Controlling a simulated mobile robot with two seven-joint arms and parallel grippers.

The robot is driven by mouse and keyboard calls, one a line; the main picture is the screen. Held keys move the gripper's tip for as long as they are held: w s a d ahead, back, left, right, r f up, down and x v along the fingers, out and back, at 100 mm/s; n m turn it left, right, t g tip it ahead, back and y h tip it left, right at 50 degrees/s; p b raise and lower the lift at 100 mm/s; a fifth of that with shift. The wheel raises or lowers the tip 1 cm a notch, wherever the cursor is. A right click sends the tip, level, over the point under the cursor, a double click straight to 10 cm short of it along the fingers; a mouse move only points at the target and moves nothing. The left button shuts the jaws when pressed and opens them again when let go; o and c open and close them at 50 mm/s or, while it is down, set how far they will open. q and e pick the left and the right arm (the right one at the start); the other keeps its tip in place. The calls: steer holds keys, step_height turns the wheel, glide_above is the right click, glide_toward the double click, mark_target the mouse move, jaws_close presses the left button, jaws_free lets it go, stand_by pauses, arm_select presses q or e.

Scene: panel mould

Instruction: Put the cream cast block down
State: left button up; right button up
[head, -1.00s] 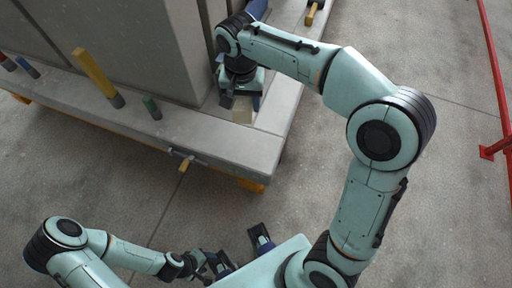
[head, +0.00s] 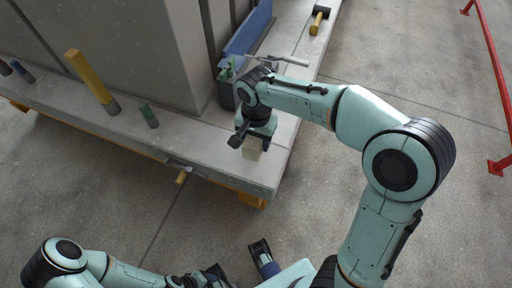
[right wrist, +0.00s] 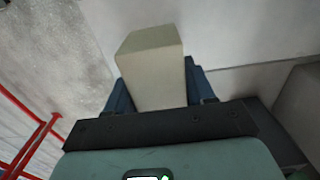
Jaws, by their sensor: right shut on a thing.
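The cream cast block (head: 252,148) is a pale, squared piece near the front right corner of the grey concrete ledge (head: 215,150). My right gripper (head: 254,140) is shut on it from above. In the right wrist view the block (right wrist: 152,68) sits between the blue fingers (right wrist: 155,92), its far end sticking out past them. I cannot tell whether its underside touches the ledge. My left gripper (head: 240,268) is low in the head view, away from the ledge, with its fingers apart and nothing seen between them.
A grey tool (head: 285,60) and a hammer (head: 318,20) lie further back. A red rail (head: 490,75) is far right.

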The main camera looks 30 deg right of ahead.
steer(key=shift+f+b, duration=0.35)
steer(key=shift+f, duration=1.7)
steer(key=shift+f, duration=0.15)
steer(key=o, duration=1.3)
steer(key=shift+c, duration=0.2)
step_height(320, 180, up, 12)
steer(key=shift+r+p, duration=0.15)
steer(key=shift+p, duration=1.05)
